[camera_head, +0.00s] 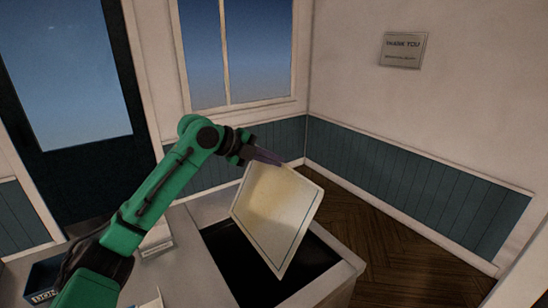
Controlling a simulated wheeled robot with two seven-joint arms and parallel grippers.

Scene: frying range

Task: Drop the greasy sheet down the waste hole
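The greasy sheet (275,215) is pale with yellowish staining and a thin dark line near its edge. It hangs tilted from my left gripper (268,157), which is shut on its upper edge. The waste hole (228,262) is a wide dark opening in the pale counter top. The sheet hangs over it and hides part of it. The sheet's lowest corner appears over the dark opening; how high it is above the rim I cannot tell. My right gripper is not in view.
The counter's pale rim (349,262) borders the hole at the right. A dark blue box (45,277) stands at the lower left, and a small pale object (156,247) lies near my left arm. Wooden floor (400,255) is clear to the right. A wall sign (403,50) hangs behind.

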